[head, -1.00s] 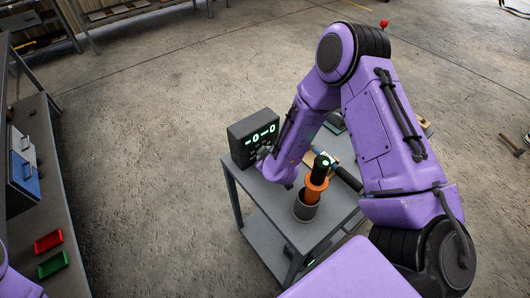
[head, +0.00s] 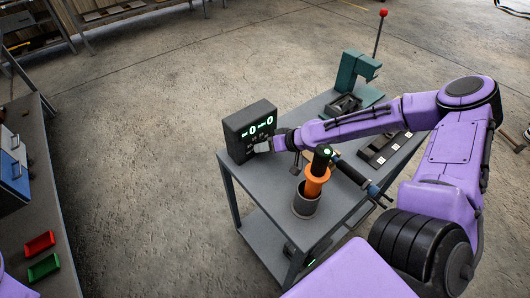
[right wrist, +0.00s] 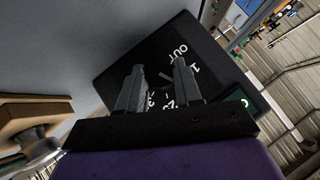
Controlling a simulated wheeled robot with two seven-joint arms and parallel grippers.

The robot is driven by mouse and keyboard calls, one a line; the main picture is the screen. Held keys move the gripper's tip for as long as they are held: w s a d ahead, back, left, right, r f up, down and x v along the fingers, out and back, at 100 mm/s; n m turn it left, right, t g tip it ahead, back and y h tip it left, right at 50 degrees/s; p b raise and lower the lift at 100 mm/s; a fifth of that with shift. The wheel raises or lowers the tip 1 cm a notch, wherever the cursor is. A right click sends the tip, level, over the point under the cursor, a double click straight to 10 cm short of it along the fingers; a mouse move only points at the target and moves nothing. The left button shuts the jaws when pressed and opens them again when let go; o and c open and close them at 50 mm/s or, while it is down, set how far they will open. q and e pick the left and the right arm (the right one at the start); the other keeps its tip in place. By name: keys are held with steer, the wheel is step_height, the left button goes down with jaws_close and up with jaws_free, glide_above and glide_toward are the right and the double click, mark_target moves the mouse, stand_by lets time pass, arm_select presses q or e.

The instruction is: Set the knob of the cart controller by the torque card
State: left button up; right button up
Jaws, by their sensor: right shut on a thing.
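In the right wrist view, the gripper fingers (right wrist: 158,75) are closed about the knob (right wrist: 166,76), which shows a pale pointer line. Around it on the dark face are "OUT", "1" and further numbers partly hidden by the fingers. I cannot make out a torque card. My left gripper is out of view.
On the cart top (head: 262,188), an orange-and-black tool (head: 317,172) stands in a grey cup (head: 305,200) close to my right arm. A black tray (head: 385,150) and a green press-like stand (head: 352,75) are farther right. Red (head: 39,244) and green (head: 44,266) bins lie on the left bench.

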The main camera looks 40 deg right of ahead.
steer(key=m+y+b, duration=0.1)
steer(key=b, duration=0.1)
steer(key=m+y+b, duration=0.1)
steer(key=y+b, duration=0.1)
steer(key=b, duration=0.1)
steer(key=f+y+b, duration=0.1)
steer(key=b, duration=0.2)
steer(key=shift+d+m+t, duration=0.25)
steer(key=shift+m+t, duration=0.05)
steer(key=shift+m, duration=0.1)
steer(key=shift+r+m+t+y+b, duration=0.15)
steer(key=shift+m+t+y+b, duration=0.25)
steer(key=shift+y+b, duration=0.65)
